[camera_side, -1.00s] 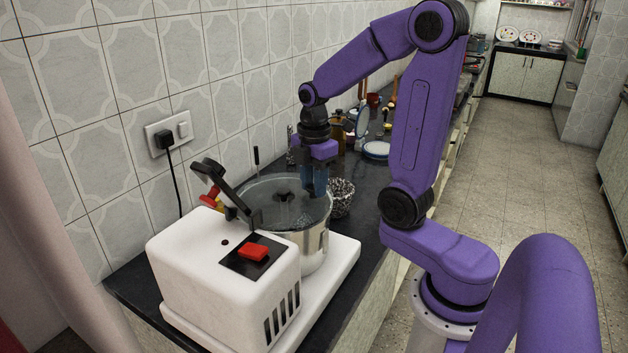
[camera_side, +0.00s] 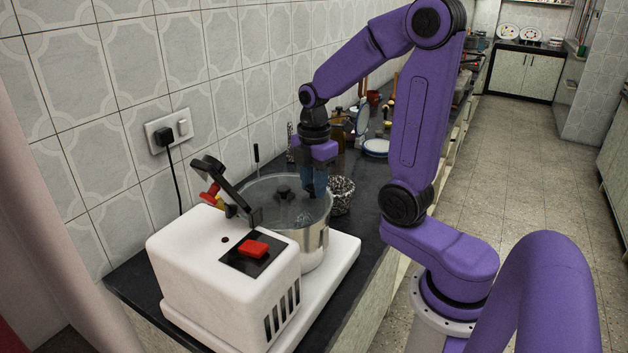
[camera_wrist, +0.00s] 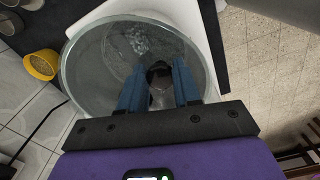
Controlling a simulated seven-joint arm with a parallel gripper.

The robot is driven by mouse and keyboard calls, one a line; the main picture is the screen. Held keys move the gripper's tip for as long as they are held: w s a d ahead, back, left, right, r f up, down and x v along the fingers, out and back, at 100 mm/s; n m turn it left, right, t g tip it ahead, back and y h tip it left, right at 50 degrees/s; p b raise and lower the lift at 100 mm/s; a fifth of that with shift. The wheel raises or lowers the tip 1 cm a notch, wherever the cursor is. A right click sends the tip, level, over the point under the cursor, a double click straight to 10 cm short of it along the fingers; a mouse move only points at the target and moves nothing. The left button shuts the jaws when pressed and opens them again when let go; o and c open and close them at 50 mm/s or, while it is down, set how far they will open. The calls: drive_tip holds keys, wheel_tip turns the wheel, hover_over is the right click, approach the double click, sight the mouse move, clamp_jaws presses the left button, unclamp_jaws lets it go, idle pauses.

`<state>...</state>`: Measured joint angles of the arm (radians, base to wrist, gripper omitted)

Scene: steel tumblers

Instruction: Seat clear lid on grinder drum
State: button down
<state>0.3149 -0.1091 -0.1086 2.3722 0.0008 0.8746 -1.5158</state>
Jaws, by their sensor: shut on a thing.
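The steel grinder drum (camera_side: 314,246) stands upright on the white grinder base. The clear lid (camera_side: 262,200) lies across its mouth, looking roughly level; whether its rim touches the drum all round I cannot tell. The lid fills much of the wrist view as a round glassy disc (camera_wrist: 90,75). A dark knob-like piece (camera_side: 283,191) shows near its middle. My gripper (camera_side: 314,192) points down over the lid's right part in the side view. In the wrist view its blue fingers (camera_wrist: 160,88) are shut on the lid; the exact part held is hard to make out.
The white grinder body (camera_side: 195,262) has a red switch (camera_side: 254,249) and a black arm (camera_side: 234,190) leaning close to the drum. A speckled cup (camera_side: 341,194) stands right beside the drum. A yellow cup (camera_wrist: 41,66) shows in the wrist view. Bottles and dishes stand behind.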

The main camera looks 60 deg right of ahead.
drive_tip(key=shift+f, duration=0.1)
drive_tip(key=c, duration=0.7)
unclamp_jaws()
wheel_tip(320, 180, up, 17)
drive_tip(key=shift+r, duration=0.2)
drive_tip(key=s+a+f+m, duration=0.1)
drive_tip(key=s+a+f, duration=0.4)
drive_tip(key=a+f, duration=0.45)
drive_tip(key=shift+m, duration=0.7)
drive_tip(key=s+a+f, duration=0.1)
drive_tip(key=s+f, duration=0.1)
drive_tip(key=s, duration=0.2)
drive_tip(key=s+a+f, duration=0.2)
drive_tip(key=s, duration=0.2)
drive_tip(key=s+a+f, duration=0.1)
drive_tip(key=s+f, duration=0.2)
drive_tip(key=s, duration=0.2)
drive_tip(key=shift+a, duration=0.2)
